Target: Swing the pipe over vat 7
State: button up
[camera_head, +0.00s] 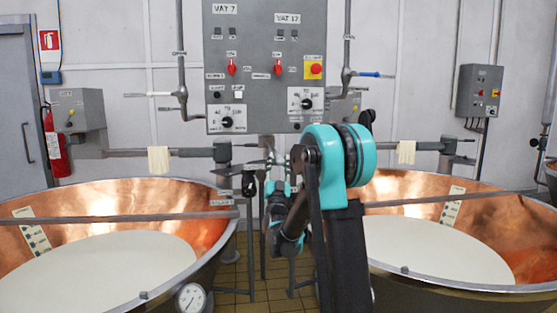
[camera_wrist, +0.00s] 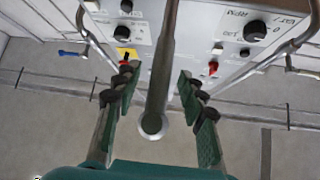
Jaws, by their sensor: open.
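The copper vat on the left (camera_head: 150,197) stands below the panel half marked VAT 7 and holds pale liquid. In the wrist view a grey pipe (camera_wrist: 163,60) runs down the middle and ends in a round tip. My gripper (camera_wrist: 158,84) is open, with one finger on each side of this pipe and a visible gap on both sides. In the head view my gripper (camera_head: 273,168) is small, under the control panel between the two vats. My arm partly hides that area, and I cannot clearly make out the pipe there.
The control panel (camera_head: 266,65) with knobs and a red stop button is on the wall. A second copper vat (camera_head: 420,187) stands on the right. A white-handled valve (camera_head: 150,94) and a blue-handled valve (camera_head: 370,75) flank the panel. Thin bars cross both vats.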

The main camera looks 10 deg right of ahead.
jog(key=shift+x, duration=0.8)
jog(key=shift+c, duration=0.3)
grip_shut()
